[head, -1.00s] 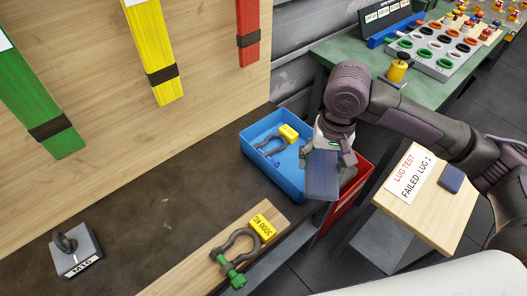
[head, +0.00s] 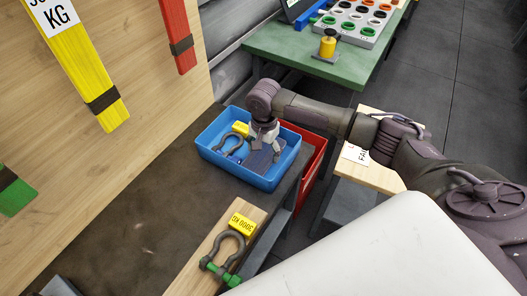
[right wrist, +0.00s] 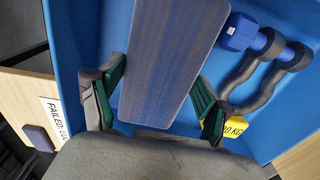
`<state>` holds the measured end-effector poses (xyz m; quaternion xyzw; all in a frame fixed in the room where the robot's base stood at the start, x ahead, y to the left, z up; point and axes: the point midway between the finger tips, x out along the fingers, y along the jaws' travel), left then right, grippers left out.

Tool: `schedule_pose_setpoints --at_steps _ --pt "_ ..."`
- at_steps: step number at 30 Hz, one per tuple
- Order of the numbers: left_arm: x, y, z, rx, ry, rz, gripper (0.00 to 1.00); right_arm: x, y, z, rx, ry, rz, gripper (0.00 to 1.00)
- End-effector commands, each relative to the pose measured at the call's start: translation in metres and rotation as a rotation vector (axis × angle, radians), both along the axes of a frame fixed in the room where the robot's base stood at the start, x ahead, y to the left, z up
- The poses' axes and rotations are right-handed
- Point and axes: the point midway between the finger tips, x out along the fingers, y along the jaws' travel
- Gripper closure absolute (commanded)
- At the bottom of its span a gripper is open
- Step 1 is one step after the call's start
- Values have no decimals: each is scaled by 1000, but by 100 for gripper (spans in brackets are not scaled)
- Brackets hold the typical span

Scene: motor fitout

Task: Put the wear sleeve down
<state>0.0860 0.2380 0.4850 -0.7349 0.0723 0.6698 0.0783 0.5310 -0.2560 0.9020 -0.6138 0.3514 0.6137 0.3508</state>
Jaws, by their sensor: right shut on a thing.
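The wear sleeve (head: 258,162) is a flat blue-grey piece; it fills the middle of the right wrist view (right wrist: 168,62). My right gripper (head: 264,141) is shut on it, one finger along each side. The sleeve is at the right part of the blue tray (head: 232,172), within its outline. I cannot tell whether it touches the tray floor. A grey shackle (head: 229,145) with a blue pin and a yellow tag (head: 240,129) lies in the tray, to the left of the sleeve. My left gripper is not in view.
A red bin (head: 314,146) stands right of the tray. A shackle with a green pin (head: 225,256) lies on a wooden board in front. Yellow and red slings (head: 84,70) hang on the panel at left. A wooden stand (head: 372,176) is at the right.

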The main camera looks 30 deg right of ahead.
Motion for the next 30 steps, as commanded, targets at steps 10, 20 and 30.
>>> schedule_pose_setpoints --at_steps 10,20,30 --pt "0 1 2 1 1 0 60 0 0 -13 0 -2 1 60" --pt "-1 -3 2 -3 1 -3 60 0 0 -15 0 -1 1 0" --pt "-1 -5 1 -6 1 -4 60 0 0 -14 0 -2 1 0"
